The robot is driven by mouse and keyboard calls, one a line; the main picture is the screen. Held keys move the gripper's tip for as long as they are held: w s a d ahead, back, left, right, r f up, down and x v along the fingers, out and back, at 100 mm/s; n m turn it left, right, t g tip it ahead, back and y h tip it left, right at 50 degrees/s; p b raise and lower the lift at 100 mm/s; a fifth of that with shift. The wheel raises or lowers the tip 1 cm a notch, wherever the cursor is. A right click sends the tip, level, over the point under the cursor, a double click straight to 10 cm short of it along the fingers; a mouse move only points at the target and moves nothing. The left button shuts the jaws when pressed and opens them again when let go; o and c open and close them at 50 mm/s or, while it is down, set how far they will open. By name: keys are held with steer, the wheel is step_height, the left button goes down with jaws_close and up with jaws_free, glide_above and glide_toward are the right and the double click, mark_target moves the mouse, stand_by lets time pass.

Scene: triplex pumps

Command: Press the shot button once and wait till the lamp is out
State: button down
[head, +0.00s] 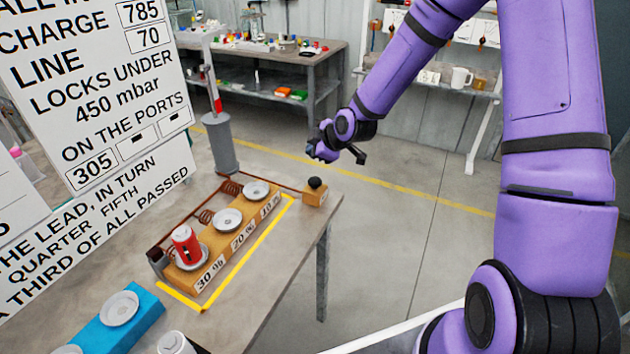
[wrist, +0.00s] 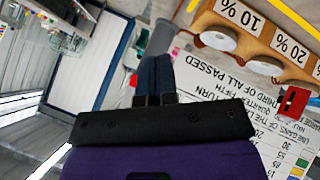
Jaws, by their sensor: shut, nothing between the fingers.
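A black round button (head: 315,183) sits on a small wooden block (head: 314,196) at the right back end of the wooden pump row, near the table's edge. I take it as the shot button; it is not visible in the wrist view. In the wrist view the dark fingers (wrist: 154,75) are together. I cannot make out a lit lamp. A grey cylinder with a thin post (head: 220,142) and a red-and-white mark stands behind the row.
The wooden base (head: 228,243) carries dishes labelled 30 %, 20 % and 10 %. A red can (head: 184,246) stands on the 30 % dish. Copper coils and a pipe run behind. A blue block (head: 118,325) and white sign boards (head: 95,80) stand left. Right of the table is open floor.

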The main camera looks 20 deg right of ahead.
mark_target(314, 182)
steer(key=shift+f, duration=3.4)
steer(key=shift+f, duration=0.15)
steer(key=shift+f, duration=0.25)
steer(key=shift+f, duration=0.7)
steer(key=shift+r, duration=0.2)
stand_by(0.5)
steer(key=shift+r, duration=0.95)
steer(key=shift+r, duration=2.5)
